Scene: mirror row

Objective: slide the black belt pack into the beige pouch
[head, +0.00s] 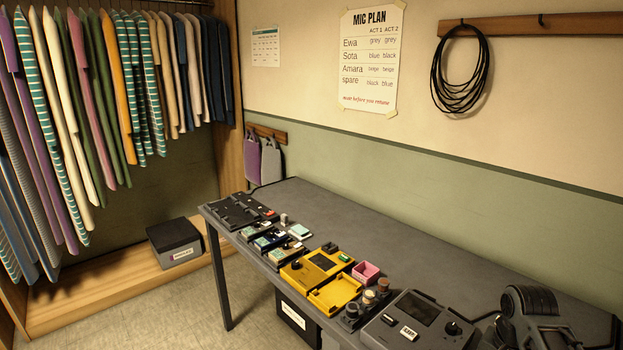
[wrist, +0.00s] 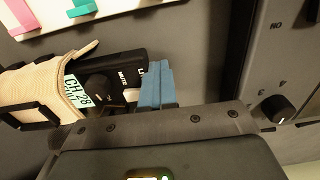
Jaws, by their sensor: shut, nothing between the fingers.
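In the wrist view the beige pouch (wrist: 38,90) lies at the left with its open end toward the right. The black belt pack (wrist: 124,68) sits partly inside it; its pale "CH 28" label, a round knob and the "MUTE" end show outside the pouch. My gripper (wrist: 157,84) has blue fingers, shut together with nothing between them, just right of the pack's outer end. I cannot tell whether they touch it. My gripper's body hides the lower part of the scene. I cannot make out the pouch or pack in the head view.
A grey console with a black knob (wrist: 278,108) stands close to the right of my gripper. A white board with pink and teal pieces (wrist: 85,8) lies above. In the head view the table (head: 390,235) holds a yellow tray (head: 335,294) and a pink box (head: 366,272); its wall side is clear.

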